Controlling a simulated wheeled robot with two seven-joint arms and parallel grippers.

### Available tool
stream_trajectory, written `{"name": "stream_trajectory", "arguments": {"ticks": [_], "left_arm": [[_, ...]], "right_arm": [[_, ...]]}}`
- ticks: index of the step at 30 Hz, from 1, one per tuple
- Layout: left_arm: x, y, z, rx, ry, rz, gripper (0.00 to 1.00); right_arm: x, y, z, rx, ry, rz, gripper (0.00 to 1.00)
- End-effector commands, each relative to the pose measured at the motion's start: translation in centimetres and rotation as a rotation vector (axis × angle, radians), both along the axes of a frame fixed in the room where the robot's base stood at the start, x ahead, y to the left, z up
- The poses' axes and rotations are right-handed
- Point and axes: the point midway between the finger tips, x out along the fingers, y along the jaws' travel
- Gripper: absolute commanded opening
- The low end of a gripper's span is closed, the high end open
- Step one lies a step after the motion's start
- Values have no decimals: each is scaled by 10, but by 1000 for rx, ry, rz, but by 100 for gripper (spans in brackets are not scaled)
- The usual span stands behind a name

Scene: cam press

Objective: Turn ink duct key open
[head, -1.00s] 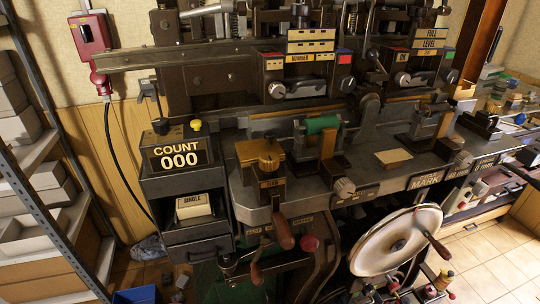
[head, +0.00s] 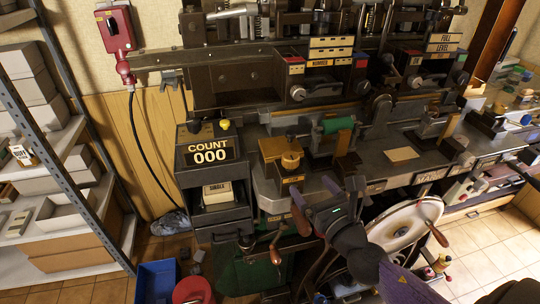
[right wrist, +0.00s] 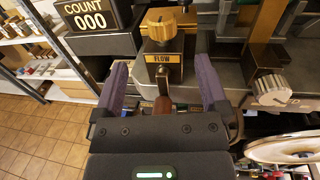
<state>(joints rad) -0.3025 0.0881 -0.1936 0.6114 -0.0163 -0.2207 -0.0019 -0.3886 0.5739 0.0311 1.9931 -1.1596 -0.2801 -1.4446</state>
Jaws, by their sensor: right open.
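A round brass knob (head: 291,160) stands above a plate marked FLOW (head: 291,179) on the front of the press; I cannot tell for sure that it is the ink duct key. In the right wrist view the knob (right wrist: 163,20) is straight ahead, with the FLOW plate (right wrist: 163,58) below it. My right gripper (head: 313,194) is open, in front of and just right of the plate. In the right wrist view its purple fingers (right wrist: 162,70) stand wide apart on either side of the plate, and the knob lies beyond their tips. My left gripper is not in view.
The COUNT box (head: 209,152) stands left of the knob, a green roller (head: 338,125) behind it to the right. A round cream plate (head: 405,222) is right of my gripper. A shelf rack (head: 75,150) is far left; a blue bin (head: 156,281) is on the floor.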

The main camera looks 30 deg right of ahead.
Motion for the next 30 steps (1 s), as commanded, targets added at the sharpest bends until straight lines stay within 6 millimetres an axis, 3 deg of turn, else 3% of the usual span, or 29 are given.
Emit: {"name": "stream_trajectory", "arguments": {"ticks": [12, 23, 26, 30], "left_arm": [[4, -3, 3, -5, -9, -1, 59], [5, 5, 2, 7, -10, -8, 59], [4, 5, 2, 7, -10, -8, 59], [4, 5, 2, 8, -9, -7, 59]], "right_arm": [[84, -7, -1, 0, -2, -2, 94], [95, -8, -1, 2, 2, -1, 94], [95, -8, -1, 2, 2, -1, 79], [95, -8, -1, 2, 2, -1, 49]]}}
